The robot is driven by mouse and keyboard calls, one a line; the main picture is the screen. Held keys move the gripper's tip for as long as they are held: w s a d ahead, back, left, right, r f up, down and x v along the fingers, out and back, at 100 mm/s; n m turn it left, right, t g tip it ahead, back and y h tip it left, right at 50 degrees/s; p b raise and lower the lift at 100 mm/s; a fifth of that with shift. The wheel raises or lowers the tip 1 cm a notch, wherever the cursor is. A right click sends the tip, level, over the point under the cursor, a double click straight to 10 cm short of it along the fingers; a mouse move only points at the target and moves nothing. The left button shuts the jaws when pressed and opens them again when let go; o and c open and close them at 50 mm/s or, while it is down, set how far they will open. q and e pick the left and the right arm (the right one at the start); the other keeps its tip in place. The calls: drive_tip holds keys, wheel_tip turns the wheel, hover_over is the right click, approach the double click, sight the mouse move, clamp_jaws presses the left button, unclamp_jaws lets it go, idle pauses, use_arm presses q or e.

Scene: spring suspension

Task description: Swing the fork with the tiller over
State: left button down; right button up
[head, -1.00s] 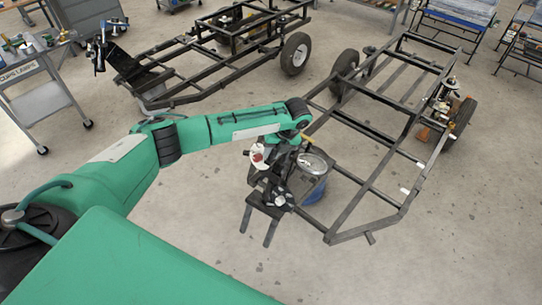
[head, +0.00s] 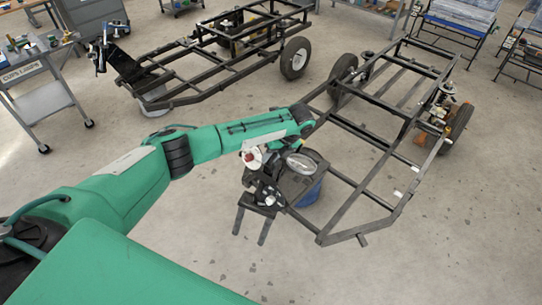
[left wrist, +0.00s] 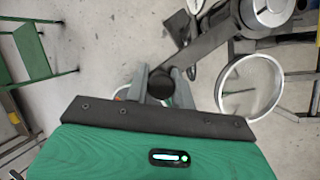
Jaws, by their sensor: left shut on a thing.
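The dark fork (head: 256,206) stands at the near front corner of the right-hand chassis, its two prongs pointing toward me. My left gripper (head: 276,160) is above the fork head, and the arm hides part of it. In the left wrist view my left gripper (left wrist: 163,84) is shut on the round end of the dark tiller bar (left wrist: 196,47). The bar runs up and right toward a silver round fitting (left wrist: 268,10). A bright metal ring (left wrist: 250,86) is right of the fingers. My right gripper is out of view.
Another chassis (head: 215,60) stands behind. A grey cart (head: 45,98) is at the left. The floor in front is clear.

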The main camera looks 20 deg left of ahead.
use_arm(q)
drive_tip(key=c, duration=1.2)
unclamp_jaws()
drive_tip(key=shift+w+r, duration=0.1)
drive_tip(key=shift+r, duration=0.05)
drive_tip(key=shift+c, duration=0.2)
drive_tip(key=shift+o, duration=0.3)
drive_tip(key=b+v, duration=0.2)
drive_tip(key=v, duration=1.1)
drive_tip(key=shift+d+r+b, duration=0.15)
drive_tip(key=shift+r+b, duration=0.15)
drive_tip(key=shift+b, duration=0.1)
